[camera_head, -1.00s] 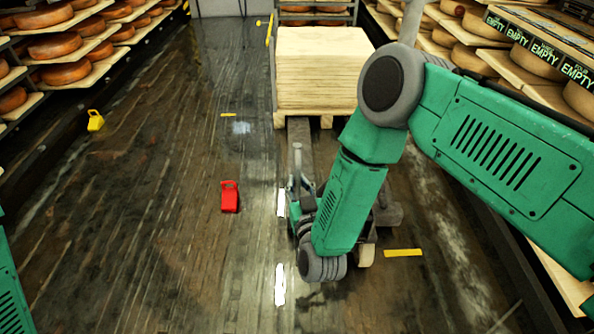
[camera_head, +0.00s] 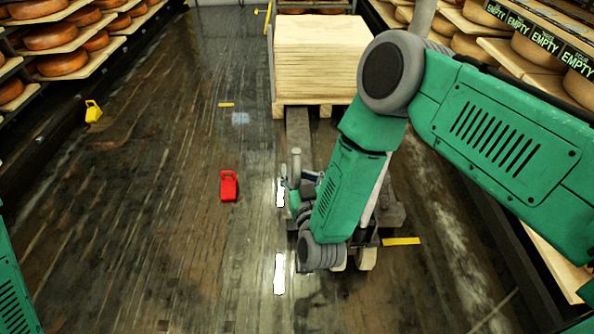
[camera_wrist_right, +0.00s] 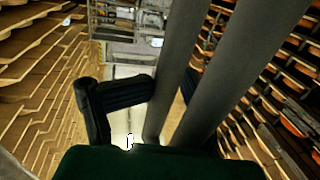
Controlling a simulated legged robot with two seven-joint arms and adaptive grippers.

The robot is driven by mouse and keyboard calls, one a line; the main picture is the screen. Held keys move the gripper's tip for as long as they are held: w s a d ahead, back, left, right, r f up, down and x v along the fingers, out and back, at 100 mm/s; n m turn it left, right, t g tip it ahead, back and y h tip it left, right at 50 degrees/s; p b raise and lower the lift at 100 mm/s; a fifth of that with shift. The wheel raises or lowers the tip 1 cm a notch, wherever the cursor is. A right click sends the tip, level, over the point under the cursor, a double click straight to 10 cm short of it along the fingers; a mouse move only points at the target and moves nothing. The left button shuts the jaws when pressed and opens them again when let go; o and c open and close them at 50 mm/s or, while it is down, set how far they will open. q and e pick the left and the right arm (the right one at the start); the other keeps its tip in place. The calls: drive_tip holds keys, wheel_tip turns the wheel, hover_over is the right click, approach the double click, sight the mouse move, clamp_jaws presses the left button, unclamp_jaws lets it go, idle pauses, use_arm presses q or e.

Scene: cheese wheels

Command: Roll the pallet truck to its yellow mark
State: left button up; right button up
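The pallet truck (camera_head: 297,125) stands in the aisle, largely hidden behind my right arm. Its fork points at a pallet stacked with pale boards (camera_head: 322,60); a pale wheel (camera_head: 367,258) shows below the arm. One yellow mark (camera_head: 401,241) lies on the floor just right of the wheel. Another short yellow mark (camera_head: 226,105) lies farther off at left. My left gripper is out of view.
A red container (camera_head: 229,186) stands on the floor left of the truck, and a yellow one (camera_head: 93,111) stands by the left shelves. Cheese shelves (camera_head: 62,62) line both sides; those at right carry EMPTY labels (camera_head: 545,42).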

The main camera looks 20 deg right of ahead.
drive_tip(key=s+a+p, duration=0.1)
drive_tip(key=s+p, duration=1.5)
drive_tip(key=p, duration=0.1)
drive_tip(key=shift+a+p, duration=0.2)
drive_tip(key=shift+p, duration=0.15)
idle(1.4)
drive_tip(key=shift+r, duration=0.1)
